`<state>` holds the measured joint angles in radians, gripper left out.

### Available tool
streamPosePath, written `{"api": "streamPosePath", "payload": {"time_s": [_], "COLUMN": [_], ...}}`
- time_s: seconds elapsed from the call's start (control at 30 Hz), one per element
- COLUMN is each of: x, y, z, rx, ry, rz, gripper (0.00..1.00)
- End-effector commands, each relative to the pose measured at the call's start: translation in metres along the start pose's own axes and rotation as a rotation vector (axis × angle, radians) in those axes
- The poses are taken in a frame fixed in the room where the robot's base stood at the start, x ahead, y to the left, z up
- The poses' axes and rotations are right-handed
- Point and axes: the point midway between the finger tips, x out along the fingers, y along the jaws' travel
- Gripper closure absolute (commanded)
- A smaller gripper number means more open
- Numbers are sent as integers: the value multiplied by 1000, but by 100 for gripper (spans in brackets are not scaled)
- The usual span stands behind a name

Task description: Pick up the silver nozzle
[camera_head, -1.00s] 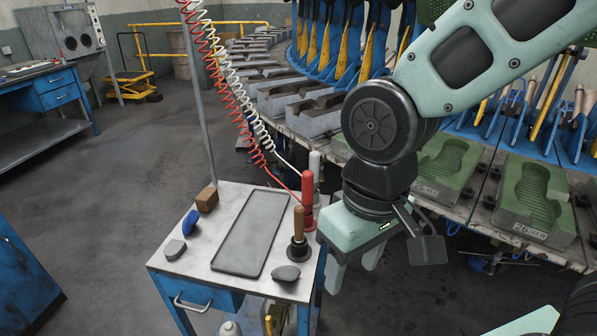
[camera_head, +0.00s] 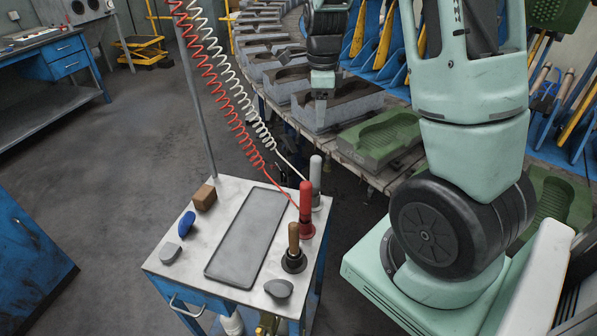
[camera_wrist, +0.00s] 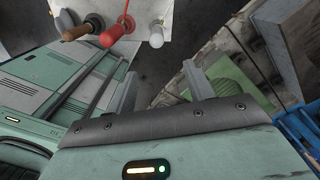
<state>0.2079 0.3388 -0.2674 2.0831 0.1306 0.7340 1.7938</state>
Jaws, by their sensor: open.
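The silver nozzle (camera_head: 316,178) stands upright at the right edge of the trolley top, with the white coiled hose running to it. It also shows at the top of the wrist view (camera_wrist: 156,37). The red nozzle (camera_head: 306,212) stands just in front of it, and a wooden-handled tool (camera_head: 294,240) stands nearer still. My gripper (camera_head: 321,96) is raised beyond the trolley, in front of the grey moulds in the head view. In the wrist view its two fingers (camera_wrist: 160,80) are spread apart with nothing between them. The nozzles lie ahead of the fingertips, apart from them.
The trolley (camera_head: 230,189) also carries a grey tray (camera_head: 245,235), a brown block (camera_head: 204,197), a blue piece (camera_head: 187,223) and grey pieces. The red and white coiled hoses (camera_head: 222,90) hang above it. Green moulds (camera_head: 380,138) and grey moulds (camera_head: 335,108) line the rotary table behind.

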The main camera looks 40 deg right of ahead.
Motion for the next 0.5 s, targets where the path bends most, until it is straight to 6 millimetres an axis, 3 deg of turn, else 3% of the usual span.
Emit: {"api": "streamPosePath", "payload": {"time_s": [0.5], "x": [98], "y": [2], "z": [0], "rx": [-1], "ry": [1], "rz": [6], "gripper": [47]}}
